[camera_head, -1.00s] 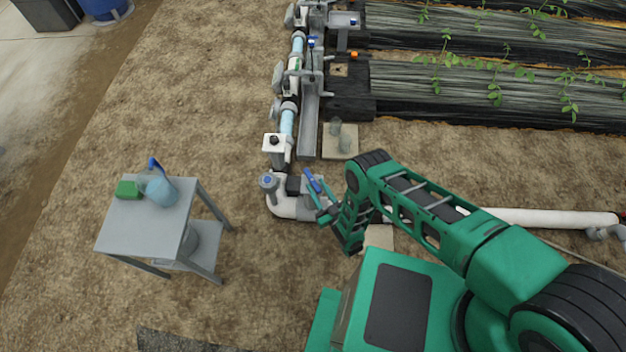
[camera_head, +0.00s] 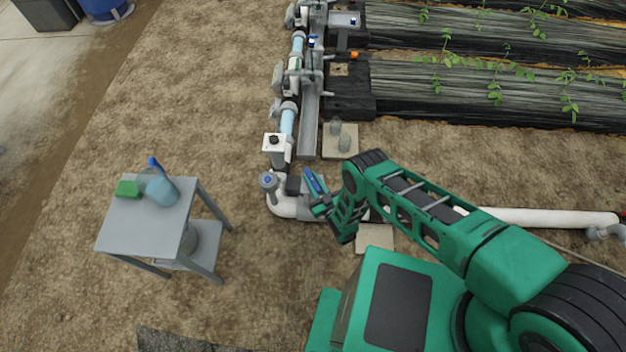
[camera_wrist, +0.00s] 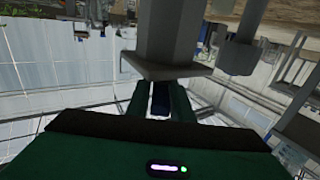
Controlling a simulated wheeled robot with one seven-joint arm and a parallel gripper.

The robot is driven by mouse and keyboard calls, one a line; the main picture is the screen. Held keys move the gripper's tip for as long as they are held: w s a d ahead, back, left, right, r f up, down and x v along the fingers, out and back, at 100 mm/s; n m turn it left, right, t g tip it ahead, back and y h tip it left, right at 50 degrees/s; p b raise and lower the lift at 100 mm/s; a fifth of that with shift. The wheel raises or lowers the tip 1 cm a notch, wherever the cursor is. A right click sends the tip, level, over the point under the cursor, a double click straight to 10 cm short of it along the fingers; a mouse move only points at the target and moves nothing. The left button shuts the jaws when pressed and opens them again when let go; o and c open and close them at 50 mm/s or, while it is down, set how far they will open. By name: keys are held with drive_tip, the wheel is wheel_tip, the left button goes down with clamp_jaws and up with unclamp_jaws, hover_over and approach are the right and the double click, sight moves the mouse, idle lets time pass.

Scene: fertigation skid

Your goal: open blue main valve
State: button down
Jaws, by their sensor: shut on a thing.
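The blue main valve handle (camera_head: 314,182) is a slim blue lever above the white pipe elbow in the head view. It slants from upper left to lower right. My gripper (camera_head: 322,205) is at the lever's lower end. In the wrist view, my gripper's green fingers (camera_wrist: 160,104) are closed around a dark blue bar, the same handle (camera_wrist: 160,98). A grey post with a square flange (camera_wrist: 168,66) stands just beyond the fingers. The valve body is mostly hidden by the handle and my gripper.
A white pipe (camera_head: 545,218) runs right behind my arm. The pipe line with grey fittings (camera_head: 293,75) runs upward. Bare soil lies between.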

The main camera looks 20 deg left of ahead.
sight(312, 179)
drive_tip(key=shift+d+n+g+y, duration=0.1)
drive_tip(key=shift+n+g+y, duration=0.95)
drive_tip(key=shift+g, duration=0.4)
drive_tip(key=shift+n+g+y, duration=0.85)
drive_tip(key=shift+n+g, duration=0.3)
drive_tip(key=shift+g, duration=0.3)
drive_tip(key=c, duration=1.7)
unclamp_jaws()
drive_tip(key=shift+r, duration=0.1)
wheel_tip(312, 179, up, 4)
drive_tip(key=shift+f, duration=0.2)
drive_tip(key=s+a+r, duration=0.1)
drive_tip(key=s+r, duration=0.1)
drive_tip(key=s, duration=0.1)
drive_tip(key=s+a+r, duration=0.2)
drive_tip(key=s, duration=0.2)
drive_tip(key=s+a+r, duration=0.2)
drive_tip(key=s+r, duration=0.1)
drive_tip(key=shift+s+a+r, duration=0.1)
drive_tip(key=shift+s+a, duration=0.05)
drive_tip(key=shift+a, duration=0.1)
